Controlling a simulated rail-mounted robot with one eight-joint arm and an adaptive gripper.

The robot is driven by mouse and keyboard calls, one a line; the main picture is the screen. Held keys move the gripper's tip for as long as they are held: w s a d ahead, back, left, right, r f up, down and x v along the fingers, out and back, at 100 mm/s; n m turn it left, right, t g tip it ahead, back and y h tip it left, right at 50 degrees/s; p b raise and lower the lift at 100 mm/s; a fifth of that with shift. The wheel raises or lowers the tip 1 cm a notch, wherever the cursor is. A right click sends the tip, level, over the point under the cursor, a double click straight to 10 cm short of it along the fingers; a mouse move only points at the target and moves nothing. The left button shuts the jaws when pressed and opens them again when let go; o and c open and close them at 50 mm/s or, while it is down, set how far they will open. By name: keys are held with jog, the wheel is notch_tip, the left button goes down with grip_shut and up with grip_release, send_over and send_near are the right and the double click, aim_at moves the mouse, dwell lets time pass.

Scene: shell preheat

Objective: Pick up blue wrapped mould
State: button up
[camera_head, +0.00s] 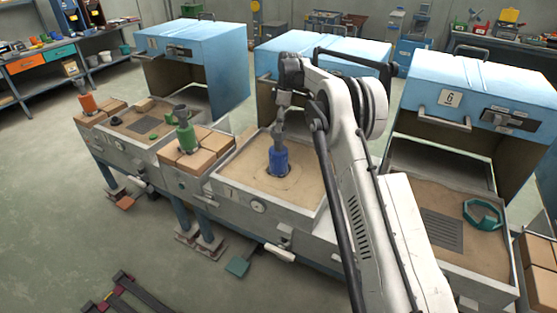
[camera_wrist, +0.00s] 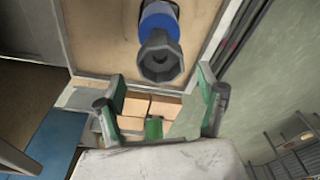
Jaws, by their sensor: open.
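The blue wrapped mould (camera_head: 278,162) stands upright on the sand of the middle bed, with a grey neck and cup on top. In the wrist view its blue wrap (camera_wrist: 161,27) is partly hidden by the grey octagonal cup (camera_wrist: 160,58). My gripper (camera_head: 283,97) hangs above the mould in the head view, small and hard to make out there. In the wrist view my gripper (camera_wrist: 161,95) has its two green-and-grey fingers spread wide with nothing between them. The cup lies just beyond the fingertips, roughly centred between them.
A green wrapped mould (camera_head: 186,138) and an orange one (camera_head: 88,103) stand on bricks to the left. Raised blue hoods (camera_head: 195,50) stand behind the beds. The right bed holds a teal ring (camera_head: 482,214) and a grate (camera_head: 441,229). Sand around the blue mould is clear.

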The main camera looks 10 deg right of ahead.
jog(key=f, duration=0.3)
jog(key=f+p, duration=0.1)
jog(key=shift+a+f, duration=0.25)
jog(key=shift+f, duration=0.15)
grip_shut()
